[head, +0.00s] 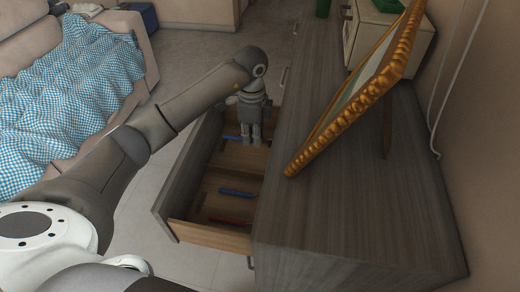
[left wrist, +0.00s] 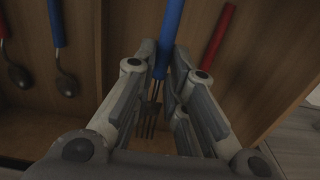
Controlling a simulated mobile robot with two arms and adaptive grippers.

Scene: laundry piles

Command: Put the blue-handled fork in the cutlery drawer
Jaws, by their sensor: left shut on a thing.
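The blue-handled fork (left wrist: 148,120) is between the fingers of my left gripper (left wrist: 155,100) in the left wrist view, tines toward the palm. Its blue handle (left wrist: 168,38) extends away past the fingertips. In the head view my left gripper (head: 251,139) points down inside the open cutlery drawer (head: 212,234), in the far compartment, with a blue handle (head: 232,138) beside its fingers. The gripper is shut on the fork, low over the drawer floor; I cannot tell whether the fork touches it. My right gripper is not in view.
A red-handled utensil (left wrist: 218,36) lies right of the fork. Across a divider (left wrist: 98,50) lie a blue-handled spoon (left wrist: 66,84) and another spoon (left wrist: 18,75). A gold picture frame (head: 345,110) stands on the dresser (head: 330,215). A sofa with a checked blanket (head: 70,100) is left.

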